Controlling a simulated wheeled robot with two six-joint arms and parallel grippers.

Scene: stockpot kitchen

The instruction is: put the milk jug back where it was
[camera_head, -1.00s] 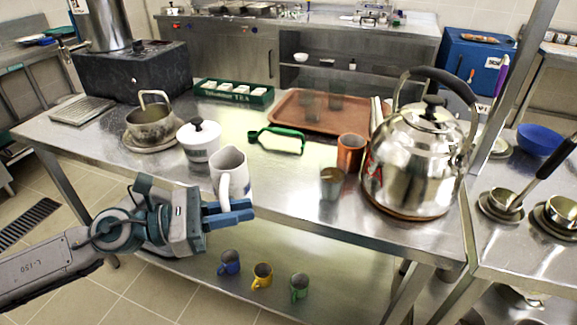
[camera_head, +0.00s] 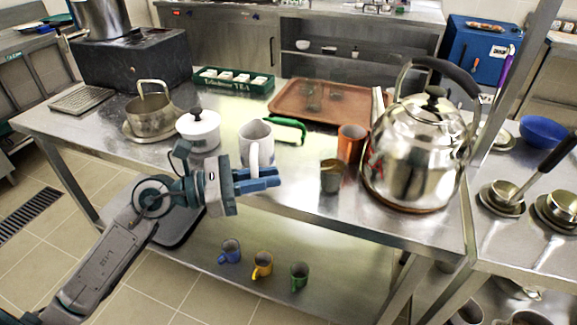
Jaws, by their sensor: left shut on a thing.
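The milk jug (camera_head: 250,136) is a white, upright jug at the front of the steel table (camera_head: 310,208). Its handle faces me. My left gripper (camera_head: 272,178) comes in from the left and is shut on the jug by its handle, with the blue fingers covering the handle's lower end. I cannot tell whether the jug's base touches the table. My right gripper is not in view.
A white lidded pot (camera_head: 199,132) stands close left of the jug. A green-handled item (camera_head: 290,127) lies behind it. A brown tray (camera_head: 340,117) lies behind.

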